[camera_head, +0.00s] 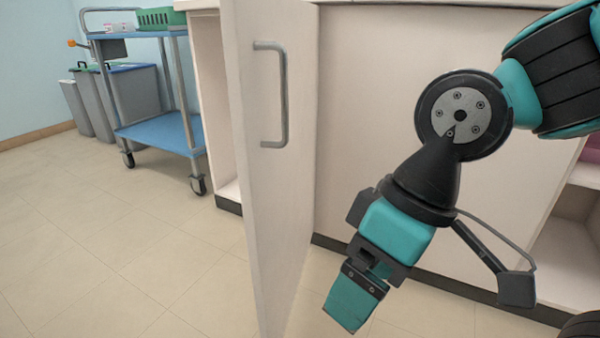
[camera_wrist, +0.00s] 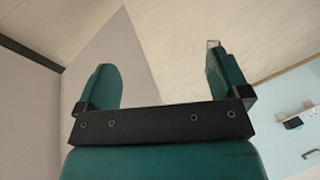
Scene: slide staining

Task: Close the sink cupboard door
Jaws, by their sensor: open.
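The sink cupboard door (camera_head: 250,190) is a pale panel standing open, swung out toward me. Its grey bar handle (camera_head: 280,95) is on the face turned to the right. My gripper (camera_head: 355,300) is to the right of the door, low down and pointing downward, and looks apart from the handle. In the wrist view my gripper (camera_wrist: 165,85) has its two teal fingers spread with nothing between them. A pale panel, likely the door (camera_wrist: 115,65), shows behind the left finger. The cupboard opening (camera_head: 228,190) shows as a narrow strip left of the door.
A blue-shelved trolley (camera_head: 160,132) with a green basket (camera_head: 160,18) stands at the back left. Grey bins (camera_head: 130,90) are behind it. Closed cabinet front (camera_head: 370,100) lies right of the door, with open shelving (camera_head: 570,255) at far right. The floor at left is clear.

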